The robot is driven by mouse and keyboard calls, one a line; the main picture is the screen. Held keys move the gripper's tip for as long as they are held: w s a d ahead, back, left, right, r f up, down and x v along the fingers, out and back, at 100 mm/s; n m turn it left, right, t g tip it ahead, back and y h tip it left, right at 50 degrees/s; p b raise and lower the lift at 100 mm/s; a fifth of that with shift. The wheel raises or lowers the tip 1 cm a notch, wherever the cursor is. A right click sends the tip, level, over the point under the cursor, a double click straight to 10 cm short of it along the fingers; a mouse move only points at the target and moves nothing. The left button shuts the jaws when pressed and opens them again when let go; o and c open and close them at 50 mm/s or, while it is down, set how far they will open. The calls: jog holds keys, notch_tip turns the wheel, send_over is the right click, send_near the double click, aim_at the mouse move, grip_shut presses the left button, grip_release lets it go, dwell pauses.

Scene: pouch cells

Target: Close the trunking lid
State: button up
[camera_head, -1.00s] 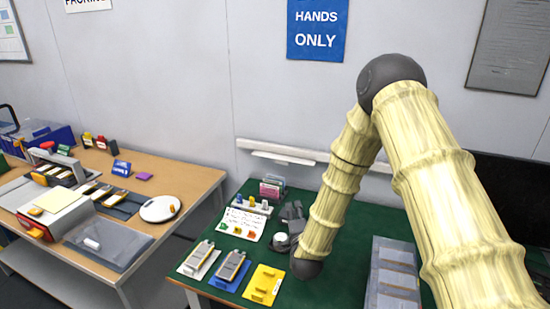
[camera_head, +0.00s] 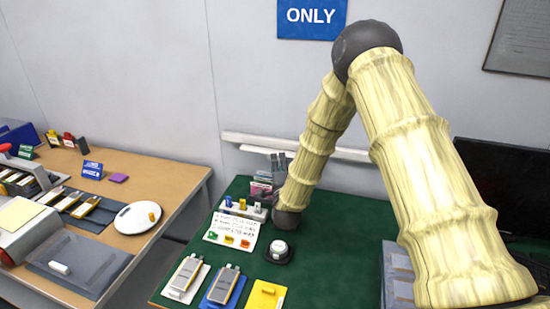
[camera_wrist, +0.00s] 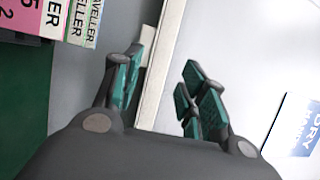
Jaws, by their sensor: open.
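The white trunking (camera_head: 320,150) runs along the wall behind the green table. A paler strip, apparently its lid, hangs below the trunking's left part (camera_head: 252,151); its exact angle is unclear. In the wrist view a pale strip of trunking (camera_wrist: 158,70) runs steeply between my fingers, which partly cover the wall. My gripper (camera_wrist: 163,72) is open and its fingers stand apart with nothing held. In the head view my gripper is near the back left of the green table, below the trunking, and is hard to make out against the rack.
A rack of pink and white traveller cards (camera_wrist: 65,20) stands close beside my gripper. The green table (camera_head: 330,225) holds a marked sheet (camera_head: 232,229), a dark round-topped holder (camera_head: 279,250) and pouch cells on coloured plates (camera_head: 222,285). A wooden bench (camera_head: 170,180) stands at left.

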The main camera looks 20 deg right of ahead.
jog(key=shift+w+d+f+p, duration=0.1)
jog(key=shift+w+f, duration=0.1)
jog(key=shift+w, duration=0.75)
jog(key=shift+w+d+f+p, duration=0.15)
jog(key=shift+w, duration=0.8)
jog(key=shift+w+d+f+p, duration=0.1)
jog(key=shift+w+f, duration=0.1)
jog(key=shift+w, duration=0.75)
jog(key=shift+w+f, duration=0.55)
jog(key=shift+f, duration=0.05)
jog(key=c, duration=0.5)
jog(key=shift+s+r, duration=0.1)
jog(key=shift+s, duration=0.1)
grip_shut()
